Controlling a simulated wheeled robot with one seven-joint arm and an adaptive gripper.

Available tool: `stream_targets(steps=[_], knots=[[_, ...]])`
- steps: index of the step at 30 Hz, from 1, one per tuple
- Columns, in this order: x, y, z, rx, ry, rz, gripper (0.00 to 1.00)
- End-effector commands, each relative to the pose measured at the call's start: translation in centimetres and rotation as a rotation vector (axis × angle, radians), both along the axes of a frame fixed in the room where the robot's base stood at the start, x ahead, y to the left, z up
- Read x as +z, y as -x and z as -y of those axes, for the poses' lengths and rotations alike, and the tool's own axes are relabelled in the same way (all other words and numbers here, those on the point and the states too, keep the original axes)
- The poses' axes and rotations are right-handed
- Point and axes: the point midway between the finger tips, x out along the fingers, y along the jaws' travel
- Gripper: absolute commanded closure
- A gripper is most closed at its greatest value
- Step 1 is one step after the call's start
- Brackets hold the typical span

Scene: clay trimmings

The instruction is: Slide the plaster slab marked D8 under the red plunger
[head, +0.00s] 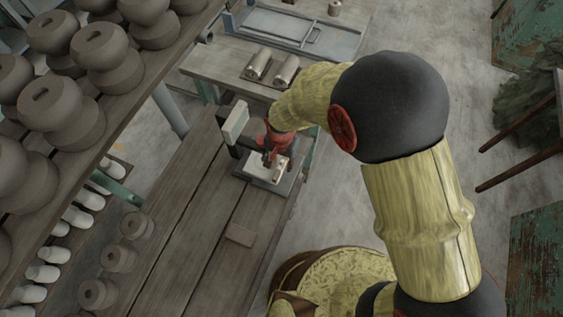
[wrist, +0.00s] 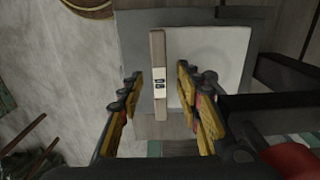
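A narrow tan slab (wrist: 158,75) with a small dark-printed label stands out in the wrist view; the marking is too small to read surely. It lies over a pale square plate (wrist: 215,55) on a grey base. The plate also shows in the head view (head: 256,167). My gripper (wrist: 167,88) is open, with one finger on each side of the slab and visible gaps to both. In the head view my gripper (head: 269,158) is low over the plate, partly hidden by my arm. A red part (wrist: 297,160) shows at the wrist view's lower right; I cannot tell whether it is the plunger.
A pale upright panel (head: 235,122) stands left of the plate. A brown block (head: 240,235) lies on the wooden bench (head: 190,245). Stacked clay pots (head: 100,45) crowd the left shelf. Two grey cylinders (head: 286,68) lie behind. Bench around the brown block is clear.

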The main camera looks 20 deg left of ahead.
Motion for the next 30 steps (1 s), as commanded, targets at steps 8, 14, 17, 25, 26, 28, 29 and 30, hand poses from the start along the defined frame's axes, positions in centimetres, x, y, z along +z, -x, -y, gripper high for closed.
stream_targets(steps=[8, 14, 17, 25, 26, 28, 29, 30], knots=[[2.3, -0.3, -0.4, 0.001, -0.008, 0.008, 0.65], [6.3, -0.2, -0.1, 0.0, -0.007, 0.007, 0.65], [8.2, -0.2, 0.0, 0.0, -0.006, 0.004, 0.65], [11.6, -0.1, 0.1, 0.0, -0.003, 0.001, 0.65], [11.7, -0.1, 0.1, 0.0, -0.003, 0.001, 0.65], [12.0, -0.1, 0.2, 0.0, -0.002, 0.001, 0.65], [12.0, 0.0, 0.2, 0.0, -0.002, 0.001, 0.65], [12.1, 0.0, 0.2, 0.0, -0.002, 0.0, 0.65]])
